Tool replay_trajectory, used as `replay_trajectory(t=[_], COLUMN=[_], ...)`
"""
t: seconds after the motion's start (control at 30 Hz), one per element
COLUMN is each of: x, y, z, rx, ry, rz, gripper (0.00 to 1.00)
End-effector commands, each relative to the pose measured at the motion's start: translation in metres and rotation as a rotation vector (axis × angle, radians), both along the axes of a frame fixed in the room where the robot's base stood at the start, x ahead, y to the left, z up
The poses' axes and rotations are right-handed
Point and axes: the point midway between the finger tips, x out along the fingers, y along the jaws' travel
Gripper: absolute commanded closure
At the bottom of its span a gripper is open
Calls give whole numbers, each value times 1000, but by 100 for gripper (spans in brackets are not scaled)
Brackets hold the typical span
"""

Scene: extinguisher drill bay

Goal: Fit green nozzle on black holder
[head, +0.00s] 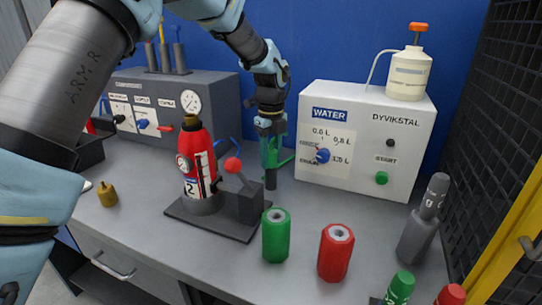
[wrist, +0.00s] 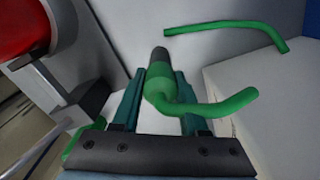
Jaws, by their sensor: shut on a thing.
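The green nozzle (wrist: 160,88) has a dark tip and a bent green tail in the wrist view. My gripper (wrist: 158,95) is shut on it, with one teal finger on each side. In the head view my gripper (head: 270,130) holds it, dark tip (head: 270,180) down, above the bench between the extinguisher stand and the white water unit. I cannot tell whether the tip touches the bench. No part is clearly the black holder. A dark grey cylinder (head: 416,238) stands at the right with a narrower grey piece on top.
A red extinguisher (head: 196,165) stands on a dark plate beside a red-knobbed lever (head: 233,166). A green cylinder (head: 276,235) and a red cylinder (head: 336,252) stand in front. The white water unit (head: 365,140) is close right. A second green bent tube (wrist: 228,25) shows in the wrist view.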

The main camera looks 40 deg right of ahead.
Motion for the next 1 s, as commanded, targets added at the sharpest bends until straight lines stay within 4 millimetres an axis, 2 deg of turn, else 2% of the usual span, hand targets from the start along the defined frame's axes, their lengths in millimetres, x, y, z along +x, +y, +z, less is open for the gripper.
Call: replay_trajectory(t=[0.1, 0.13, 0.43, 0.77, 0.87, 1.0], x=[0, 0, 0, 0, 1, 1], y=[0, 0, 0, 0, -1, -1], z=[0, 0, 0, 4, 15, 41], rx=[0, 0, -1, -2, -4, -5], ry=[0, 0, 0, -1, -2, -3], rz=[0, 0, 0, 0, 0, 1], gripper=[100, 56, 22, 22, 22, 22])
